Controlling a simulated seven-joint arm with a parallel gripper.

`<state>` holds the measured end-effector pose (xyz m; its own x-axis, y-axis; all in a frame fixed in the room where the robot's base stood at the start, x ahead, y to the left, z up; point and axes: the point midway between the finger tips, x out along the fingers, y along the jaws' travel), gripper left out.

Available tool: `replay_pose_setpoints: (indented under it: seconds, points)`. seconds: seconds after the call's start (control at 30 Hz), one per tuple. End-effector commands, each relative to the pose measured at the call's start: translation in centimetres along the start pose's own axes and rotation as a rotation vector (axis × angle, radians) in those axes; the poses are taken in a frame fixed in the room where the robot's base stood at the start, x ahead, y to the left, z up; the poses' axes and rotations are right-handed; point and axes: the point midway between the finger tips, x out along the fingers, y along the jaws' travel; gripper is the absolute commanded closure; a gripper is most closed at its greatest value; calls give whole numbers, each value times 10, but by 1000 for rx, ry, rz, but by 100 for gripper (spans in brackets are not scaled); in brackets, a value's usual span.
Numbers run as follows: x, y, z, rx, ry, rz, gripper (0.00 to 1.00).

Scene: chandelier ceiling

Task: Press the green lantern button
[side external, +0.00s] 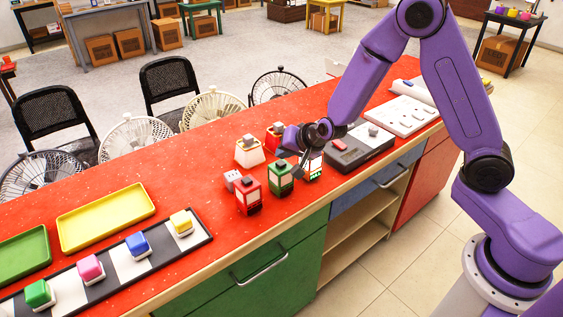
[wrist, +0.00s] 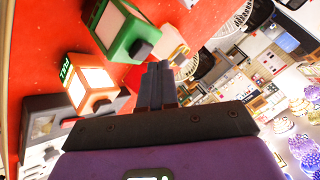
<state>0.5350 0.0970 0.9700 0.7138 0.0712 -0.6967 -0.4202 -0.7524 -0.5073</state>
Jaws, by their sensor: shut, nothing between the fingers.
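The green lantern (side external: 280,177) stands on the red counter in a cluster of lanterns, with a dark button-like block on top. In the wrist view the green lantern (wrist: 113,32) is at the upper left, with its dark block (wrist: 138,50) facing my fingers. My gripper (side external: 284,153) is just behind and above the green lantern, with its fingers together and empty. In the wrist view my gripper (wrist: 158,72) is to the right of the dark block and looks apart from it; the exact gap is unclear.
A red lantern (side external: 248,197) stands left of the green one, and an orange-framed lantern (wrist: 90,82) stands beside it, partly hidden by my arm in the side view. A white lantern (side external: 249,155) stands behind. A grey device (side external: 357,152) lies to the right. Coloured buttons line a strip at front left.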

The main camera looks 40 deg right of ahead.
Motion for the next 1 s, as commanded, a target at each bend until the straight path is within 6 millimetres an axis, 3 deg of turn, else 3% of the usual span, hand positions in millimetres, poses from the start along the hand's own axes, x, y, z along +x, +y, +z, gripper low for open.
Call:
replay_pose_setpoints:
  seconds: [1.0]
  points:
    - [6,4,4,0,0,0,100]
